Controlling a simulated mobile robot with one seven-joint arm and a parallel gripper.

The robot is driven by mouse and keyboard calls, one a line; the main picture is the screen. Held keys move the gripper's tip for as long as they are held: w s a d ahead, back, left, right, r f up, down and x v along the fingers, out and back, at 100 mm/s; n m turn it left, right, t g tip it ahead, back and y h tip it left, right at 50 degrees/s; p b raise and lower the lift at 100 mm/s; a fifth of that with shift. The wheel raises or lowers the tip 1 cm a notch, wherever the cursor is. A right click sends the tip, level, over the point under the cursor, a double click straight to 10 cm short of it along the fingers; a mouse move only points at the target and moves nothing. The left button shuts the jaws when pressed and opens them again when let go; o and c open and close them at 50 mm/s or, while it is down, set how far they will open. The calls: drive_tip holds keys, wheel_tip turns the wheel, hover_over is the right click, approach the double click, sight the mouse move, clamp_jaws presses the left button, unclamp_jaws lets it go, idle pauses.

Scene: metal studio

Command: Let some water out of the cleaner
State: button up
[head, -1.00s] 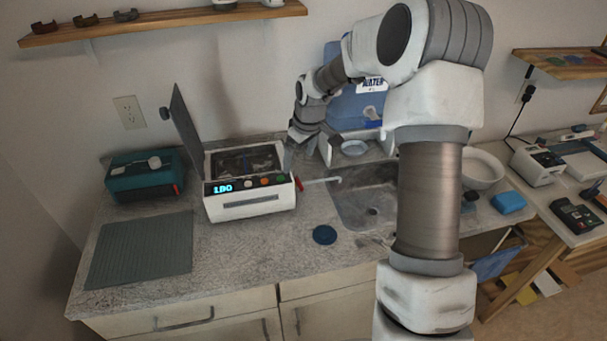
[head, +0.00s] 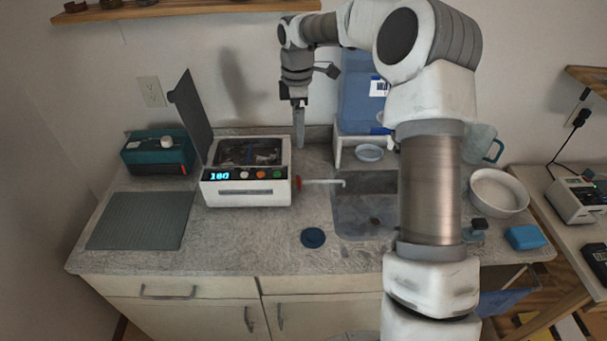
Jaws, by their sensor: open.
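The cleaner (head: 248,193) is a white box on the counter with its dark lid raised at the left. Its front has a lit display reading about 180 and several coloured buttons. Dark contents show inside its open basin. A red valve handle (head: 298,184) sits on its right side, and a thin pale spout (head: 325,182) runs from there toward the sink (head: 365,212). My gripper (head: 299,146) points down behind and right of the cleaner, above the counter and apart from the handle. It is open and nothing shows between its fingers.
A blue water container (head: 362,100) on a white stand and a small dish (head: 369,153) stand right of my gripper. A teal box (head: 158,152) and grey mat (head: 140,220) are left. My arm hides part of the sink.

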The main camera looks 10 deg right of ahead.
sight(297, 181)
wheel_tip(297, 181, down, 17)
drive_tip(key=shift+f+p, duration=0.1)
drive_tip(key=shift+p, duration=0.55)
drive_tip(key=shift+c, duration=0.3)
drive_tip(key=c, duration=1.3)
drive_tip(key=shift+a+f+b, duration=0.1)
drive_tip(key=shift+b, duration=0.3)
drive_tip(key=shift+a+m, duration=0.1)
drive_tip(key=shift+m, duration=0.5)
drive_tip(key=o, duration=1.4)
drive_tip(key=shift+c, duration=0.2)
